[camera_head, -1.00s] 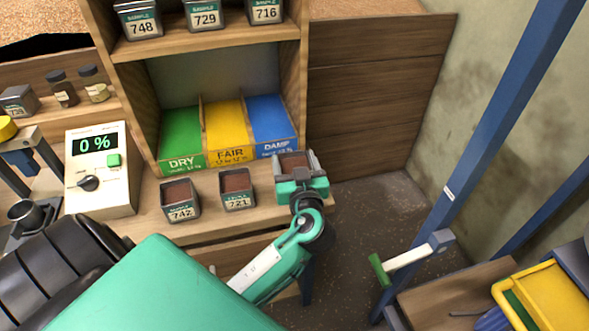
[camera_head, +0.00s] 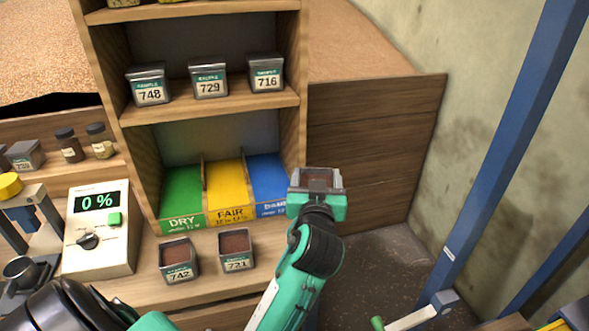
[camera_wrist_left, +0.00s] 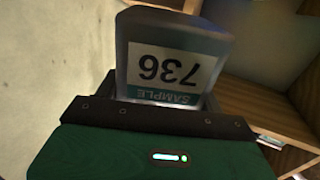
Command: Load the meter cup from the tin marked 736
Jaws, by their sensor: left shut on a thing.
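My left gripper (camera_head: 318,188) is shut on a metal tin (camera_head: 318,177) filled with brown grain and holds it up in front of the right side of the shelf unit. In the left wrist view the tin (camera_wrist_left: 165,62) shows its label 736, upside down in the picture. The meter (camera_head: 98,230) stands on the bench at left and reads 0 %, with a green button and a dark knob. A small dark metal cup (camera_head: 22,270) sits left of it, under a stand with a yellow top (camera_head: 10,186). My right gripper is not in view.
Tins 742 (camera_head: 178,261) and 721 (camera_head: 236,250) stand on the bench front. Tins 748 (camera_head: 149,86), 729 (camera_head: 209,80) and 716 (camera_head: 266,73) stand on the shelf. Green DRY (camera_head: 182,195), yellow FAIR (camera_head: 229,185) and blue DAMP (camera_head: 266,180) bays lie below. A blue post (camera_head: 520,130) rises at right.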

